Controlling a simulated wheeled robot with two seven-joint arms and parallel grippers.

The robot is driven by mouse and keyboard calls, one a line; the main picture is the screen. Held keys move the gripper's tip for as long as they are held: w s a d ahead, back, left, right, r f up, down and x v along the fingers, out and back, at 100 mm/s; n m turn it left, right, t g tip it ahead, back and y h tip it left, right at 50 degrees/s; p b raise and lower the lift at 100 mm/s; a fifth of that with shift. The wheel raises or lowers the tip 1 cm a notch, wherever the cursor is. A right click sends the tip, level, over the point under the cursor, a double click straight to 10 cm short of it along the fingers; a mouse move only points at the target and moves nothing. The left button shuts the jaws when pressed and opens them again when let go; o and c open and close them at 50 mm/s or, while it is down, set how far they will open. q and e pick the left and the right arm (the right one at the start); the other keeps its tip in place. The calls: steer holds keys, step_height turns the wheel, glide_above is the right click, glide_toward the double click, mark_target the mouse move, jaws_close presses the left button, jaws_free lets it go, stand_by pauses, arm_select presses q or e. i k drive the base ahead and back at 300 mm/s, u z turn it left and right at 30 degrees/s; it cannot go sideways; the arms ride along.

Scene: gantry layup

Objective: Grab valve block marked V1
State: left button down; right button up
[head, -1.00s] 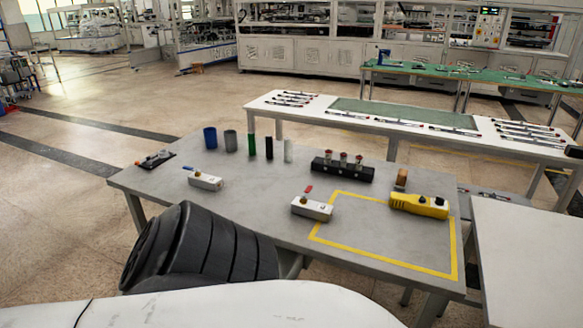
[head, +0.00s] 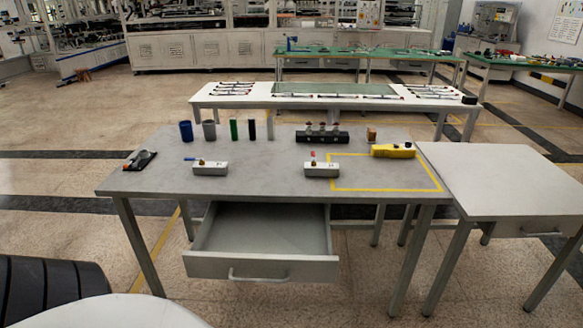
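Two white valve blocks lie on the grey table (head: 265,178). The left valve block (head: 210,169) has a blue lever and sits left of the table's middle, near the front edge. The right valve block (head: 322,170) has a red part on top and sits by the left side of a yellow outlined area. Any marking on either block is too small to read, so I cannot tell which is V1. Neither of my grippers is in view.
An open, empty-looking drawer (head: 260,267) juts out under the table's front. Behind the blocks stand a blue cup (head: 186,131), a grey cup (head: 209,130), upright cylinders and a black rack (head: 322,136). A yellow device (head: 393,151) lies right. A white side table (head: 500,178) adjoins.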

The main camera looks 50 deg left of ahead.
mark_target(311, 169)
steer(key=u, duration=1.95)
